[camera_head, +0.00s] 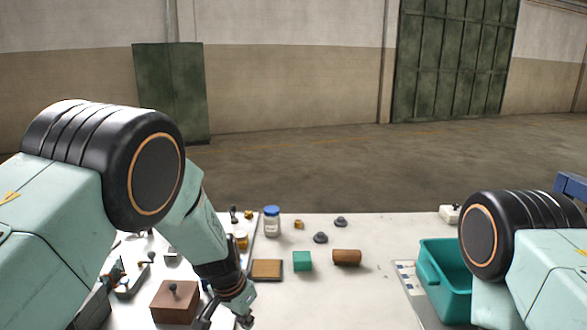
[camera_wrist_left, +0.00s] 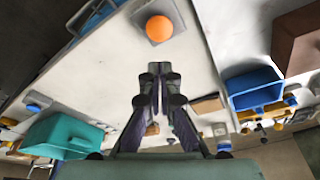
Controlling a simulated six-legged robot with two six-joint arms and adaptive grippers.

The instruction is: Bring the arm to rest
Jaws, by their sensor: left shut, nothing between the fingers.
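My left arm comes in from the left in the head view and bends down over the white table. My left gripper (camera_head: 243,312) is at its lower end, low in the picture, to the right of a brown block with a dark knob (camera_head: 175,302). In the left wrist view the fingers (camera_wrist_left: 157,78) are together with nothing between them. An orange ball (camera_wrist_left: 159,28) on a grey square pad is beyond the fingertips in that view. My right arm shows at the right edge of the head view, but its gripper is out of sight.
A teal bin (camera_head: 430,274) stands at the table's right. A teal cube (camera_head: 302,261), a brown cylinder (camera_head: 346,257), a flat wood-framed piece (camera_head: 267,270) and a blue-lidded jar (camera_head: 271,222) are mid-table. A blue bin (camera_wrist_left: 254,90) shows in the wrist view.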

